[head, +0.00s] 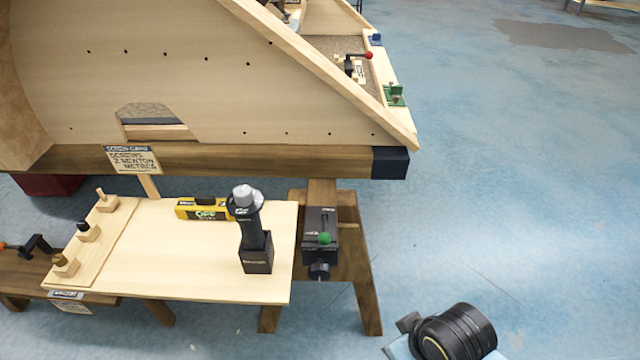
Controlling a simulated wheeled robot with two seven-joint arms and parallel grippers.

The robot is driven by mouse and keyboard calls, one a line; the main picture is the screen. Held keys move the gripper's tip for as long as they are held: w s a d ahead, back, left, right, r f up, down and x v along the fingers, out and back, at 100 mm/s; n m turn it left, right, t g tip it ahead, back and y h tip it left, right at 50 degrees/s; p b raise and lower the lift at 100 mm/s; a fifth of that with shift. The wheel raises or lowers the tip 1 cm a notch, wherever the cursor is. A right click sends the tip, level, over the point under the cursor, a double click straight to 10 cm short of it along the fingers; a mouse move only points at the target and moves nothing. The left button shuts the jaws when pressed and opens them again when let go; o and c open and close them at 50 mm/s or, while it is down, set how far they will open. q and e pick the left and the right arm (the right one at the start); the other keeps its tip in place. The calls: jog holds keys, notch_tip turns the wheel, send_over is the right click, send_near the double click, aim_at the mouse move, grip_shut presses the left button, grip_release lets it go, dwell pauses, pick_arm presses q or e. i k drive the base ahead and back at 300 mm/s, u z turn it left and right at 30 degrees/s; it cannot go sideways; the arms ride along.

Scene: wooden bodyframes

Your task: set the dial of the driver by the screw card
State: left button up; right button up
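The driver (250,230) stands upright, tilted slightly, in a dark block holder (257,258) on the pale board. A grey dial or cap (243,197) sits at its top, and its setting is too small to read. The screw card (133,160) stands on a wooden stick behind the board. Its lettering seems to read screws, 2 newton metres. Neither gripper shows. A black round part of my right arm (455,332) comes in at the bottom right, well away from the driver.
A yellow and black level (203,209) lies behind the driver. Wooden pegs on blocks (88,231) line the board's left side. A black vise (319,240) with a green knob is to the right. A large wooden frame (190,70) rises behind. Blue floor at right is mostly clear.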

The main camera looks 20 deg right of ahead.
aim_at(243, 195)
jog(key=z, duration=1.45)
jog(key=k, duration=0.9)
jog(key=u, duration=1.3)
jog(key=i, duration=0.5)
jog(key=u, duration=0.05)
